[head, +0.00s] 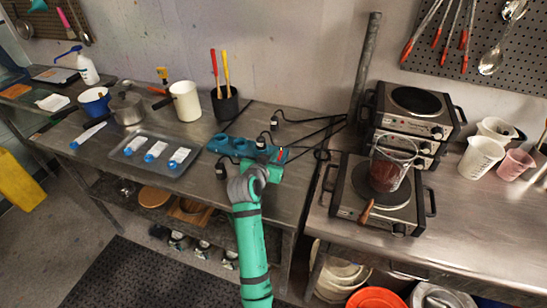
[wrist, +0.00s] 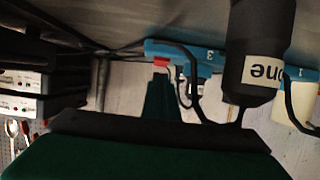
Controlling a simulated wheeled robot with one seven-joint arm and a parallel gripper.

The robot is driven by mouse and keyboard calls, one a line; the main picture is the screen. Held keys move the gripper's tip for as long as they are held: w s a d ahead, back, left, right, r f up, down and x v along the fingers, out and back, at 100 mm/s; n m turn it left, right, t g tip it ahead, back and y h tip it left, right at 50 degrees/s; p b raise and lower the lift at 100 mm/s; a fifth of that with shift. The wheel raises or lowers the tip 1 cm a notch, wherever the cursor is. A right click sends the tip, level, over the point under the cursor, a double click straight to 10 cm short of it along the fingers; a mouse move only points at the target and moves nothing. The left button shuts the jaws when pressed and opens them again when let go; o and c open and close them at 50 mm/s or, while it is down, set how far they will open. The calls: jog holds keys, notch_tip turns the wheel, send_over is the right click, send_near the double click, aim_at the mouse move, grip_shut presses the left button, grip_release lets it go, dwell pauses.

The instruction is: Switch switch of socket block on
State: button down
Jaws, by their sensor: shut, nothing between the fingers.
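The blue socket block (head: 236,147) lies along the back of the left bench, with a black plug (head: 261,141) standing in it. Its red switch (head: 282,154) is at its right end. In the wrist view the block (wrist: 203,57) crosses the top, with the red switch (wrist: 161,62) at its left end. My gripper (head: 274,172) is just in front of that end. In the wrist view its shut green fingers (wrist: 158,95) point at the switch, with tips very close. I cannot tell whether they touch it or which way the switch is set.
A large black plug (wrist: 262,50) with a white label hangs close in the wrist view, beside cables. A black pot (head: 226,106) stands behind. Hot plates (head: 350,200) stand on the right bench.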

jog(key=shift+w, duration=0.1)
jog(key=shift+r, duration=0.45)
jog(key=v, duration=1.1)
jog(key=shift+r, duration=0.15)
jog(key=shift+a, duration=0.1)
